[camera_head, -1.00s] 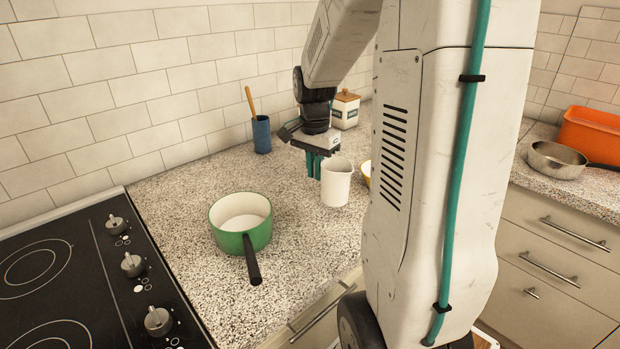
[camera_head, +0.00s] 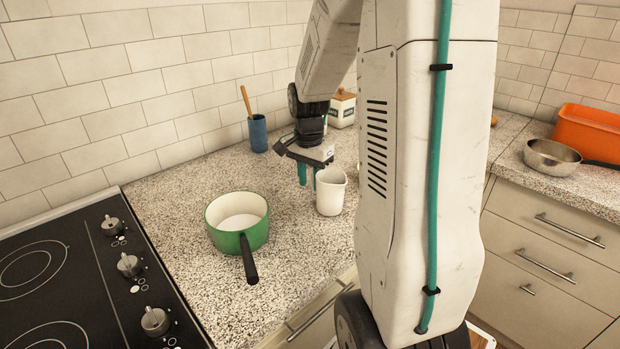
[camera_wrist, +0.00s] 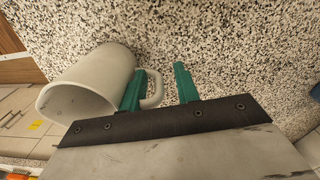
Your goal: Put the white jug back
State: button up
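The white jug (camera_head: 331,193) stands on the speckled counter (camera_head: 185,180), to the right of the green pot, and looks upright. In the wrist view the jug (camera_wrist: 85,88) is at the left with its handle towards my fingers. My gripper (camera_head: 309,180) is pointing down beside the jug on its handle side. In the wrist view my gripper (camera_wrist: 158,88) has its two green fingers apart. The handle shows between them, close to the left finger, which overlaps the jug. Whether that finger touches the handle is unclear.
A green pot (camera_head: 238,222) with a dark handle stands left of the jug. A blue cup (camera_head: 258,134) with a wooden utensil and a white canister (camera_head: 342,110) stand behind. A cooktop (camera_head: 75,270) is at left. A metal pan (camera_head: 551,158) and orange container (camera_head: 588,135) are right.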

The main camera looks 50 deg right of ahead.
jog(key=shift+r, duration=0.1)
notch_tip(320, 180, up, 12)
jog(key=s+a+r+n, duration=0.2)
jog(key=s+a+n, duration=0.2)
jog(key=a, duration=0.4)
jog(key=s+a+r+n, duration=0.1)
jog(key=s+a+n, duration=0.3)
jog(key=a, duration=0.3)
jog(key=s+a+f+n+t, duration=0.1)
jog(key=s+a+f+n, duration=0.1)
jog(key=s+a+n, duration=0.6)
jog(key=s, duration=0.2)
jog(key=shift+s+a+f, duration=0.15)
jog(key=shift+s, duration=0.2)
